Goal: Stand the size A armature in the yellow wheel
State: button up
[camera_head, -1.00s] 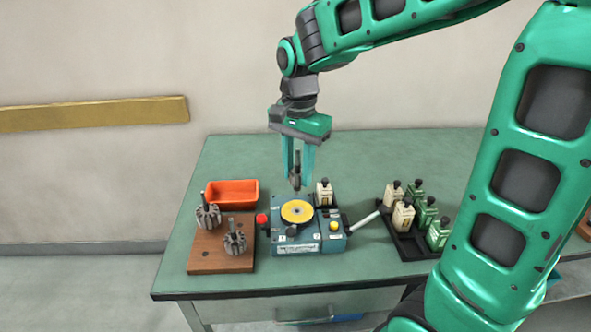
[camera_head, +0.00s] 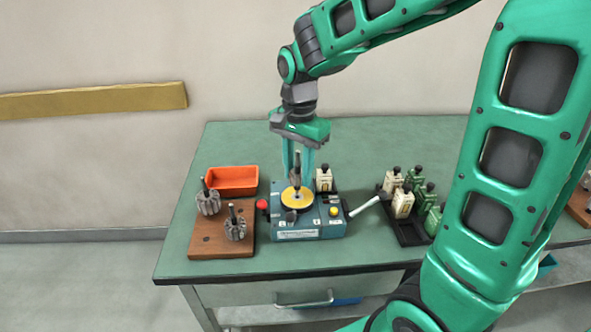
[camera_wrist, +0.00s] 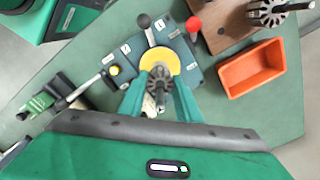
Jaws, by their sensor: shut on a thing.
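My gripper (camera_head: 297,168) is shut on a slim dark grey armature (camera_head: 297,172) with a slotted body and a thin shaft. It holds the armature upright over the yellow wheel (camera_head: 298,203) on top of the blue winding machine (camera_head: 331,227). In the wrist view the armature (camera_wrist: 160,85) lies between the fingers and covers part of the wheel (camera_wrist: 159,56). In the head view the shaft's lower end meets the wheel's middle; I cannot tell whether it is seated. Its size letter is not readable.
A wooden block (camera_head: 211,244) at the left holds two larger armatures (camera_head: 208,200), (camera_head: 235,225). An orange bin (camera_head: 232,180) stands behind it.

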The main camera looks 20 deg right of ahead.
jog(key=shift+f, duration=1.45)
dwell(0.3)
jog(key=o, duration=1.2)
jog(key=shift+r, duration=0.15)
jog(key=shift+r, duration=2.1)
jog(key=shift+r, duration=0.1)
notch_tip(320, 180, up, 11)
jog(key=shift+d+f, duration=0.1)
jog(key=shift+f, duration=0.1)
